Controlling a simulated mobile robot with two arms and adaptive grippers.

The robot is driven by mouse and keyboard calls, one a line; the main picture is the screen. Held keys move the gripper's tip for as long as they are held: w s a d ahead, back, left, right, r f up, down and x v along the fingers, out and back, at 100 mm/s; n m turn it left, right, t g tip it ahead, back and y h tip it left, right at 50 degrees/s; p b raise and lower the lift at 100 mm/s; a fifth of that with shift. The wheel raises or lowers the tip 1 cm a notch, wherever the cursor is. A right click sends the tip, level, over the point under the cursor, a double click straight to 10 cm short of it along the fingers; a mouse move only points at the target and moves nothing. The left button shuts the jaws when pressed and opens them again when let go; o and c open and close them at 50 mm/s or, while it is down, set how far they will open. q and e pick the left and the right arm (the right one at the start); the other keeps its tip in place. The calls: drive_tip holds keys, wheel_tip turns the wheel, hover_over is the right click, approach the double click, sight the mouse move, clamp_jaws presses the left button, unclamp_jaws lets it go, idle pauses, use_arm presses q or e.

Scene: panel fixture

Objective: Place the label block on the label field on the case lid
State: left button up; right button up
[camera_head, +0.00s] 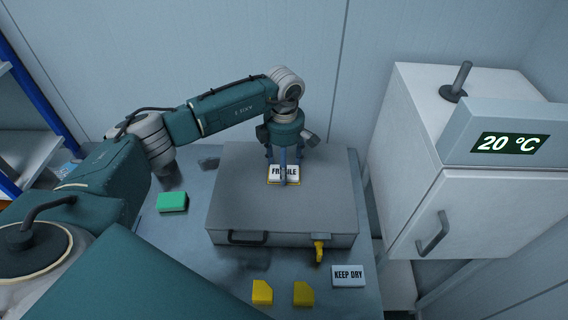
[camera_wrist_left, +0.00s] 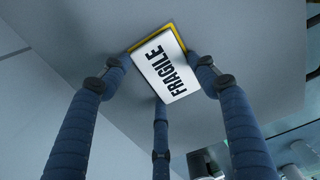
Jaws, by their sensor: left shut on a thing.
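The white label block (camera_head: 274,173), marked FRAGILE, is over the yellow-edged label field (camera_wrist_left: 152,34) on the grey case lid (camera_head: 325,200). My left gripper (camera_head: 283,166) points down at it, its blue fingers shut around the block. In the left wrist view the block (camera_wrist_left: 168,78) sits between the three fingers, its print facing the camera. Yellow shows along two of its edges there, so it covers most of the field. Whether it touches the lid or hovers just above is unclear. My right gripper is not in view.
A KEEP DRY block (camera_head: 348,276), two yellow pieces (camera_head: 262,292) and a green block (camera_head: 172,202) lie on the metal table around the case. A yellow latch or tag (camera_head: 319,250) hangs at the case front. A white cabinet (camera_head: 440,160) reading 20 °C stands right.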

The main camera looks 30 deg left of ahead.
use_arm(q)
drive_tip(key=shift+f, duration=0.2)
drive_tip(key=o, duration=0.8)
drive_tip(key=shift+o, duration=0.2)
drive_tip(key=shift+r, duration=0.1)
drive_tip(key=shift+r, duration=0.25)
wheel_tip(320, 180, up, 12)
drive_tip(key=b, duration=0.4)
drive_tip(key=shift+f, duration=0.15)
